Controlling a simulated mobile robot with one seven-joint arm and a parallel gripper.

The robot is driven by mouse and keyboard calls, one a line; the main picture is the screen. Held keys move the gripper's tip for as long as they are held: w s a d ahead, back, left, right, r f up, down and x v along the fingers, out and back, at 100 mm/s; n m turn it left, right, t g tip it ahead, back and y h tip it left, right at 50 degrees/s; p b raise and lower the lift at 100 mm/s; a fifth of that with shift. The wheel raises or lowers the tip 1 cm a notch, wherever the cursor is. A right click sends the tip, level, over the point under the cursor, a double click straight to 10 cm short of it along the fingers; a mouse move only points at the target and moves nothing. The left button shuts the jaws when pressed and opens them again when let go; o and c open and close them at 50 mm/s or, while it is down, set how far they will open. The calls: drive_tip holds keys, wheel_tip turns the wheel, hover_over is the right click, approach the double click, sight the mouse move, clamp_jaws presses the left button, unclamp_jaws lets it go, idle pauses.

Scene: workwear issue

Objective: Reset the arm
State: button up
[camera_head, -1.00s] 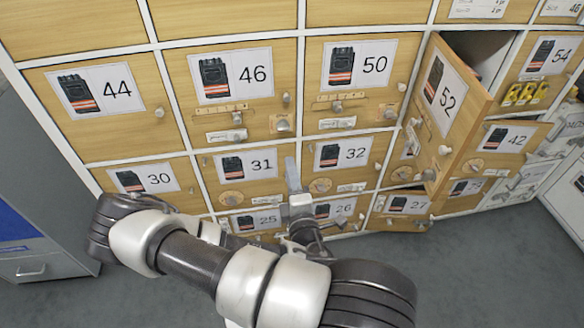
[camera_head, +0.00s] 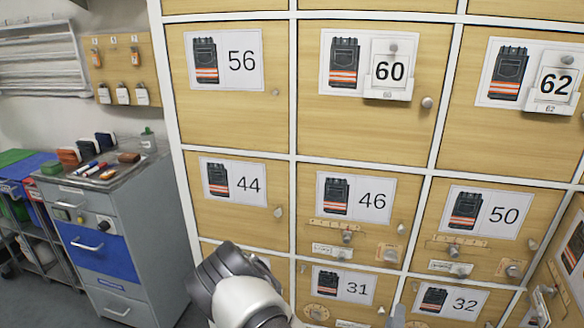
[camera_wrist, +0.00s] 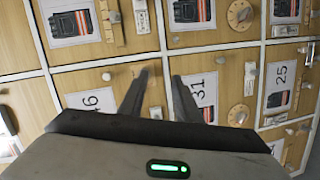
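My gripper (camera_wrist: 157,95) shows in the wrist view with its two fingers apart and nothing between them. It is in front of the locker doors, near the door numbered 46 (camera_wrist: 120,85) and the door numbered 31 (camera_wrist: 225,80). In the head view my arm comes up from the bottom edge, and most of the gripper is below the frame. Whether the fingers touch a door I cannot tell.
The wooden locker wall (camera_head: 322,130) fills the middle and right. A door stands open at the lower right edge (camera_head: 572,250). Grey floor shows at lower left.

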drive_tip(key=w+a+m+g+y, duration=0.3)
drive_tip(key=a+m+g, duration=0.4)
drive_tip(key=a+m, duration=0.15)
drive_tip(key=s+a+r+m+y, duration=0.15)
drive_tip(key=a+r+y, duration=0.45)
drive_tip(key=r, duration=0.6)
drive_tip(key=s+d+r+g+h+p, duration=0.1)
drive_tip(key=s+d+r+g, duration=0.1)
drive_tip(key=s+r, duration=1.5)
wheel_tip(320, 180, up, 18)
drive_tip(key=p, duration=1.7)
drive_tip(key=shift+w+r, duration=0.25)
drive_tip(key=shift+w, duration=0.15)
